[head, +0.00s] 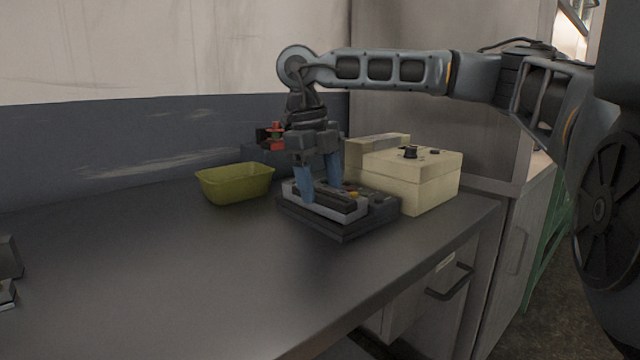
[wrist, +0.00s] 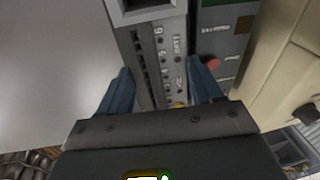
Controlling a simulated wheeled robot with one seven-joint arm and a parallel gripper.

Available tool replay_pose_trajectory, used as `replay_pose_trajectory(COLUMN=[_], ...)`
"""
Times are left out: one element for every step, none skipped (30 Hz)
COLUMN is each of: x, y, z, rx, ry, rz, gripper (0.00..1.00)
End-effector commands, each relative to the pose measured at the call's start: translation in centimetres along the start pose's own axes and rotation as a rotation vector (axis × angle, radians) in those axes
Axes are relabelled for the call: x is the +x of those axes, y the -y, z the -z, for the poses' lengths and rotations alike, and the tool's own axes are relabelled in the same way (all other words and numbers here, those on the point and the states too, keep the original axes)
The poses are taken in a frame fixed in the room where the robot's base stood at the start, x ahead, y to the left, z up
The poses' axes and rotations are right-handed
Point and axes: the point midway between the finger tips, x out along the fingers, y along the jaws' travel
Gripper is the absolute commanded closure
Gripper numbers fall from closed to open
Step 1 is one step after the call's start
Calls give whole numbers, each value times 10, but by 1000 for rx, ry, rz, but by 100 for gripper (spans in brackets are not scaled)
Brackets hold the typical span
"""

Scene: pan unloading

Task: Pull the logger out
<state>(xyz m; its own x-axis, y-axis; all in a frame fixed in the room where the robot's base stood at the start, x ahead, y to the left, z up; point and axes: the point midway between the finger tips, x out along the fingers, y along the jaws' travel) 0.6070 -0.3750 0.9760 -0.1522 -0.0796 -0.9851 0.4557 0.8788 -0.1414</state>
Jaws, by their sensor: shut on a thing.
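My gripper (head: 320,190) points down over a dark low pan (head: 342,234) on the bench. Its two blue fingers are shut on a grey instrument (head: 345,213), which appears to be the logger. In the wrist view, this instrument (wrist: 160,58) lies between the fingers, with a slotted strip, small buttons and markings on its face. In the head view it sits in or just above the pan; I cannot tell whether it is clear of the pan floor. The fingers hide part of it.
A cream box (head: 432,184) with black knobs stands close to the right of the pan. A yellow-green bin (head: 236,186) stands to the left. The bench's left and front (head: 150,270) are mostly clear.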

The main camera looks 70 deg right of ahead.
Motion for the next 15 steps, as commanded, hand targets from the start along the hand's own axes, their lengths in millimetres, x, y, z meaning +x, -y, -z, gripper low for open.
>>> replay_pose_trajectory(x=[-1,-2,-2,-3,-3,-3,-3,-3,-4,-4,-4,-5,-6,-7,-8], y=[0,0,0,0,0,0,0,0,0,0,0,0,0,0,1], z=[0,0,0,0,0,0,0,0,0,0,0,0,0,0,1], rx=[-1,-1,-1,-1,-1,-1,-1,-1,-1,-1,-1,-1,-1,-1,-1], ry=[0,0,0,0,0,0,0,0,1,1,1,1,1,1,1], rz=[0,0,0,-1,-1,-1,-1,-1,-1,-1,-1,-1,-1,-1,-1], gripper=[74,74,75,75,75,75,75,75,75,75,75,75,75,75,75])
